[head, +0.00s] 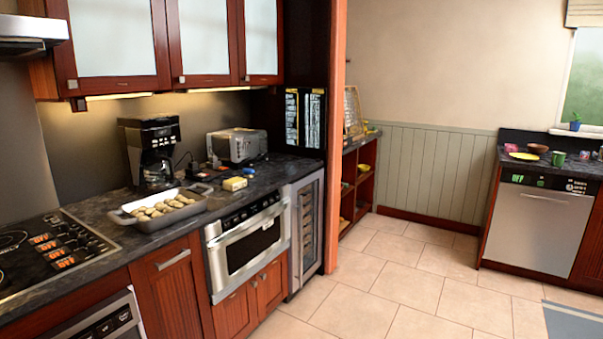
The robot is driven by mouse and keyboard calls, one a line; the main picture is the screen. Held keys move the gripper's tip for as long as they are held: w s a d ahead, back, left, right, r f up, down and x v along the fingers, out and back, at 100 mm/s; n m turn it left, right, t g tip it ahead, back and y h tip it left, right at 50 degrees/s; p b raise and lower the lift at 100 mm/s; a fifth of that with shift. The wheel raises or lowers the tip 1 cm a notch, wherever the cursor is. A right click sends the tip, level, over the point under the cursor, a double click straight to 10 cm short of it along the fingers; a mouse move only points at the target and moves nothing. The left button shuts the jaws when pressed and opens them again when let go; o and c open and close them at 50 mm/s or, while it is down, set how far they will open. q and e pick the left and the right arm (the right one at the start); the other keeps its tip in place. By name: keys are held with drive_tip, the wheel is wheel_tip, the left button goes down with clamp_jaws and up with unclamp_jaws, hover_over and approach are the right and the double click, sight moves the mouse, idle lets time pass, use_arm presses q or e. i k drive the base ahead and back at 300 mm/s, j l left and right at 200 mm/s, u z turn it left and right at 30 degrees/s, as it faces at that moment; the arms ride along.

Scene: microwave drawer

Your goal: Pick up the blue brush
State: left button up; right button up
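Neither of my grippers shows in the head view.
A cooktop (45,250) is at left. A microwave drawer (248,246) sits below. The tiled floor (390,280) is clear.

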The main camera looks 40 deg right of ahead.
sight(247, 172)
drive_tip(key=z, duration=1.05)
